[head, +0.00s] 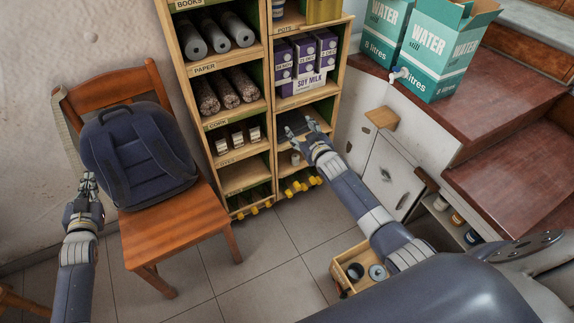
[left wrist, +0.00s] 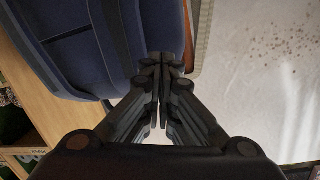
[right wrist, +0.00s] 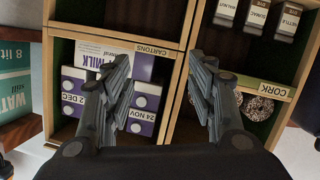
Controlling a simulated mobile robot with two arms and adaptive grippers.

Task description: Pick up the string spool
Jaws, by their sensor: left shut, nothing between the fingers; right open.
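I cannot make out the string spool for certain. A small pale cylinder (head: 295,158) stands in a lower right compartment of the wooden shelf (head: 267,105), just below my right gripper. A small grey round thing (head: 377,272) lies in a wooden box on the floor; either could be a spool, too small to tell. My right gripper (head: 301,129) is open and empty in front of the shelf. In the right wrist view its fingers (right wrist: 161,62) are spread before the shelf fronts. My left gripper (head: 88,181) is shut and empty beside the backpack; its closed fingers show in the left wrist view (left wrist: 162,68).
A blue backpack (head: 135,150) sits on a wooden chair (head: 172,232) at left. Soy milk cartons (head: 305,60) fill a shelf compartment. Water boxes (head: 437,50) stand on brown steps (head: 505,110) at right. The wooden box (head: 345,283) is near my right arm. Floor between chair and box is clear.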

